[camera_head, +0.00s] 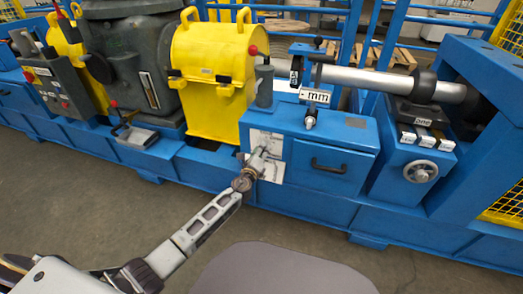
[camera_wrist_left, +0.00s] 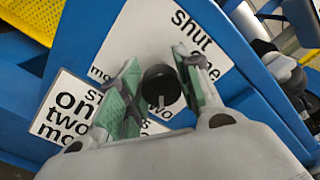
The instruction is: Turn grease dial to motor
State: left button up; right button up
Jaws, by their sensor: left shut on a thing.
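The grease dial (camera_wrist_left: 160,84) is a small black round knob with a light pointer mark, on a white label plate (camera_wrist_left: 140,35) fixed to a blue box (camera_head: 335,150). Words such as "shut", "one", "two" and "mo" are printed around it, partly hidden by the fingers. My left gripper (camera_wrist_left: 158,82) has its green-padded fingers on both sides of the knob and is shut on it. In the head view my left gripper (camera_head: 258,162) reaches the plate on the box's front and hides the knob. My right gripper is not in view.
A drawer handle (camera_head: 328,166) lies right of the plate. A handwheel (camera_head: 420,171) is at the right. The floor (camera_head: 330,240) in front is clear.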

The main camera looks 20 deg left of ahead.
pick_arm(q)
jog(key=m+p, duration=0.1)
jog(key=m, duration=0.2)
jog(key=shift+d, duration=0.1)
jog(key=shift+m+p, duration=0.3)
jog(key=shift+m, duration=0.6)
jog(key=m+p, duration=0.4)
jog(key=m, duration=0.4)
jog(key=shift+d, duration=0.15)
jog(key=shift+m, duration=0.4)
jog(key=shift+m+p, duration=0.4)
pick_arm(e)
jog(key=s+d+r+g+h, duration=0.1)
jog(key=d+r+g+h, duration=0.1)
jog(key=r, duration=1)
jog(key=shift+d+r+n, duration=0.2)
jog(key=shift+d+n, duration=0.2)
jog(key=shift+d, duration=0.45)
pick_arm(q)
jog(key=o, duration=1)
jog(key=shift+o, duration=0.2)
